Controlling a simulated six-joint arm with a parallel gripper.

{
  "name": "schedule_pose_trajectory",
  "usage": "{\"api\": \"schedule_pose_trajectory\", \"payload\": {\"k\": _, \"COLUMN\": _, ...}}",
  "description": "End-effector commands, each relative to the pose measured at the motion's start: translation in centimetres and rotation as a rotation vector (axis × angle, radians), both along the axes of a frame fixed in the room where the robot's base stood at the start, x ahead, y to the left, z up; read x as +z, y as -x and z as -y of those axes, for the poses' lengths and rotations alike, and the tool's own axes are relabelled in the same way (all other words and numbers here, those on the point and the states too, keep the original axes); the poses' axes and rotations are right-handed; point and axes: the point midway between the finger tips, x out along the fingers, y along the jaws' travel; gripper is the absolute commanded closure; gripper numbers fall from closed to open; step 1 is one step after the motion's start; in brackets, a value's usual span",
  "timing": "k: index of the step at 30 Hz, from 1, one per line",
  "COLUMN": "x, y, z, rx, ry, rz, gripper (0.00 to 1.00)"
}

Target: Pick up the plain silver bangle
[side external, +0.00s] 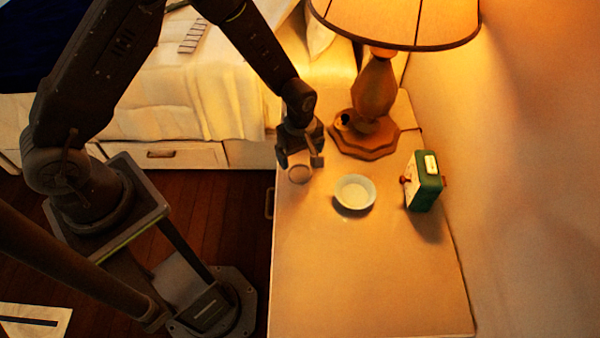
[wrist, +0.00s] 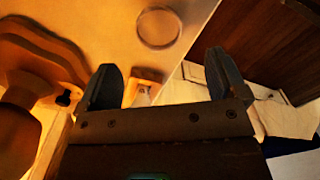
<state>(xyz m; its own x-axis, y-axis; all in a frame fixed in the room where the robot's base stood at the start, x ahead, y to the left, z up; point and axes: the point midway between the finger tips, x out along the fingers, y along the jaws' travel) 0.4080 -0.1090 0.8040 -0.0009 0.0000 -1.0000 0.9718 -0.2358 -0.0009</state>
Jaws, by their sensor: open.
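A thin ring-shaped bangle (side external: 299,182) lies flat on the nightstand top near its left edge, just in front of my gripper in the side view. It also shows in the wrist view (wrist: 159,47) at the top, beyond the fingertips and roughly centred between them. It looks pale brown in the warm light, so its silver colour and plainness are hard to tell. My gripper (side external: 300,162) points down near the bangle. The exact height above the bangle is unclear.
A white dish (side external: 355,192) and a green box-shaped clock (side external: 425,181) stand to the right on the nightstand (side external: 370,285). A lamp with a wide wooden base (side external: 363,145) stands close behind. The bed (side external: 190,100) is at the back left. The front of the nightstand is clear.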

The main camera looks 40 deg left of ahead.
Motion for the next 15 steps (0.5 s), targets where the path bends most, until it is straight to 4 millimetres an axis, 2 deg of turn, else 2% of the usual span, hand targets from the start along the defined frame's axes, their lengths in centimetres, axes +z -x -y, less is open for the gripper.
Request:
{"api": "schedule_pose_trajectory", "payload": {"k": 3, "x": -1.8, "y": 0.0, "z": 0.0, "rx": 0.000, "ry": 0.000, "rz": -0.001, "gripper": 0.09}}
{"api": "schedule_pose_trajectory", "payload": {"k": 10, "x": -3.3, "y": -0.1, "z": -0.1, "rx": 0.000, "ry": 0.000, "rz": 0.000, "gripper": 0.09}}
{"api": "schedule_pose_trajectory", "payload": {"k": 15, "x": -5.8, "y": -0.4, "z": -0.5, "rx": -0.001, "ry": 0.000, "rz": -0.002, "gripper": 0.09}}
